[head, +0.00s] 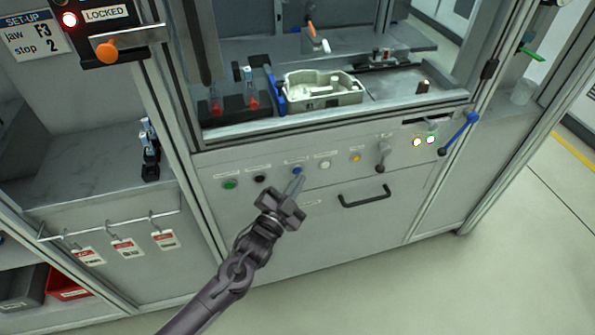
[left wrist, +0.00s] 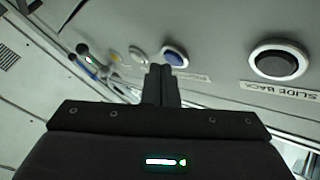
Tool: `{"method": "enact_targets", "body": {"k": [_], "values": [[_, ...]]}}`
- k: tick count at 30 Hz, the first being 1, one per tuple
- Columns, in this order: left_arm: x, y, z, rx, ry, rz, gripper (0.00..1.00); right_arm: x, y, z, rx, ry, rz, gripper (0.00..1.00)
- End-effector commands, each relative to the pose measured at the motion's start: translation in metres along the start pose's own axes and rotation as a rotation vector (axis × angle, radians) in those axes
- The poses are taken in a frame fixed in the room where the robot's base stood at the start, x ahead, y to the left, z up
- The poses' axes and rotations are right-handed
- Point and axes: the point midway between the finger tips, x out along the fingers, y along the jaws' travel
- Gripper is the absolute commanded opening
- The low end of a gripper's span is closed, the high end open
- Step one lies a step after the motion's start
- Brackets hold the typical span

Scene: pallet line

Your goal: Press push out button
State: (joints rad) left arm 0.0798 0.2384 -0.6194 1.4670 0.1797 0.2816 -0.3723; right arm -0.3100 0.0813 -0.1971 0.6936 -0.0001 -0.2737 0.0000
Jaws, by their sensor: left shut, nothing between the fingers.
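A row of buttons runs along the machine's front panel. The blue button (head: 297,170) sits mid-row; it also shows in the left wrist view (left wrist: 176,56), its label too blurred to read. My left gripper (head: 298,178) is shut and empty, its fingertips just below the blue button in the head view. In the left wrist view its fingertips (left wrist: 160,70) overlap the blue button's near edge; I cannot tell whether they touch. The black button (left wrist: 280,61) is labelled "SLIDE BACK". No readable label says push out. My right gripper is out of view.
Green (head: 230,184), white (head: 324,165) and yellow (head: 356,158) buttons share the panel. A black drawer handle (head: 365,198) sticks out below. A grey lever (head: 381,155) and a blue-handled lever (head: 460,132) stand to the right. The floor in front is clear.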

Motion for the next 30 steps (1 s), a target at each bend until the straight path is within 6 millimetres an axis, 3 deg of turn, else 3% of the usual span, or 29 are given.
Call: {"method": "enact_targets", "body": {"k": [30], "values": [[0.0063,-0.0047,0.0044,0.000,0.000,0.000,0.00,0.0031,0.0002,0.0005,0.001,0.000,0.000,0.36]]}}
